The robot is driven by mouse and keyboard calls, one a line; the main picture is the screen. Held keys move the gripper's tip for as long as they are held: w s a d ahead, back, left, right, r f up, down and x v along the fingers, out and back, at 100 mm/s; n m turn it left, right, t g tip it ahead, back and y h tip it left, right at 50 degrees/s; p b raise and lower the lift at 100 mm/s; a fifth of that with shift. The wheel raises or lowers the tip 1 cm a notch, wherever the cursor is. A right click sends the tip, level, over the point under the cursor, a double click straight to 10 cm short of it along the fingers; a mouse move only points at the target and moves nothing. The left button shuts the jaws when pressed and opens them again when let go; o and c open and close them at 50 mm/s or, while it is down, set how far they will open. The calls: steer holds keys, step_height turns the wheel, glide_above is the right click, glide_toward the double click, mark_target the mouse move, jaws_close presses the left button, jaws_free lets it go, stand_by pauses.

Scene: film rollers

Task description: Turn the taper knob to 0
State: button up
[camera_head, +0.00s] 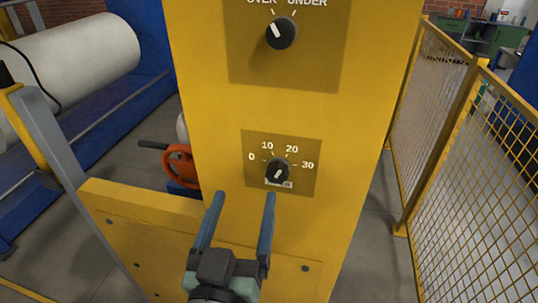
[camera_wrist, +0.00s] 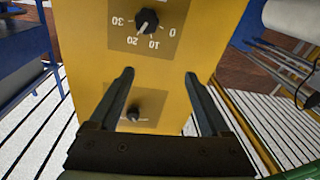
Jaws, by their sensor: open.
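The taper knob (camera_head: 277,171) is a round black dial with a white pointer line, on a tan plate marked 0, 10, 20 and 30. It also shows in the wrist view (camera_wrist: 148,20), upside down, where its pointer lies toward the 20 mark. The small label below the knob is hard to read. My gripper (camera_head: 245,197) is open and empty, below and left of the knob in the head view, apart from it. In the wrist view my gripper (camera_wrist: 158,73) has its two fingers spread, with the knob beyond the tips.
A second black knob (camera_head: 281,33), marked OVER and UNDER, sits higher on the yellow column (camera_head: 290,113). A yellow beam (camera_head: 140,205) juts out at left. An orange handwheel (camera_head: 181,166) and a white roll (camera_head: 75,60) stand left. A mesh fence (camera_head: 470,160) runs along the right.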

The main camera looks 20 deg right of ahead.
mark_target(276, 178)
step_height(276, 178, down, 4)
steer(key=s+g+p, duration=0.1)
steer(key=s, duration=0.2)
steer(key=shift+h, duration=0.4)
steer(key=p+x, duration=0.2)
steer(key=x, duration=0.4)
steer(key=p+x, duration=0.3)
steer(key=x, duration=0.3)
steer(key=shift+s+d+f, duration=0.15)
steer(key=shift+d, duration=0.3)
steer(key=shift+w+d+f, duration=0.15)
steer(key=shift+w+d, duration=0.15)
steer(key=shift+w, duration=0.2)
steer(key=shift+c, duration=0.3)
jaws_close()
